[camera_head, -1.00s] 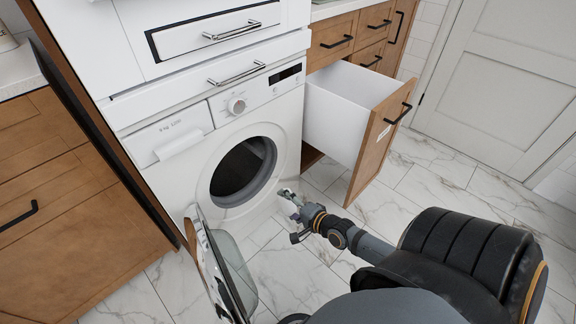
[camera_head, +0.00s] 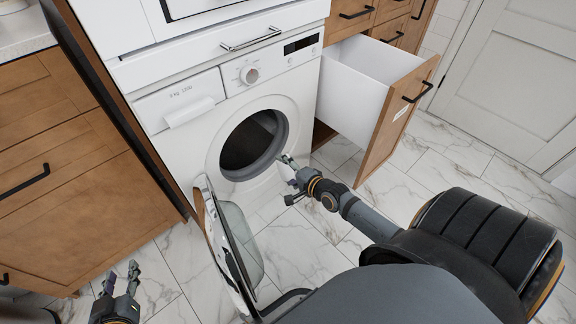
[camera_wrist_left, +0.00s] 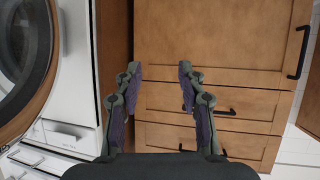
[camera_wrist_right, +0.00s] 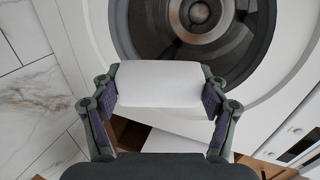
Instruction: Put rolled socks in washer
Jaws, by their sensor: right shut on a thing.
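The white rolled socks (camera_wrist_right: 158,84) are held between the fingers of my right gripper (camera_head: 288,170), which is shut on them. In the head view the right gripper is at the lower right edge of the washer's round opening (camera_head: 252,145). The right wrist view shows the dark drum (camera_wrist_right: 198,30) just beyond the socks. The washer (camera_head: 188,140) is white, and its round door (camera_head: 236,243) is swung open toward me. My left gripper (camera_head: 122,275) is open and empty at the lower left, with its fingers apart in the left wrist view (camera_wrist_left: 158,75).
A pulled-out drawer (camera_head: 357,95) with a wooden front stands right of the washer. Wooden cabinets (camera_head: 75,190) are at the left. A white room door (camera_head: 510,80) is at the right. The marble tile floor (camera_head: 300,248) is clear in front.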

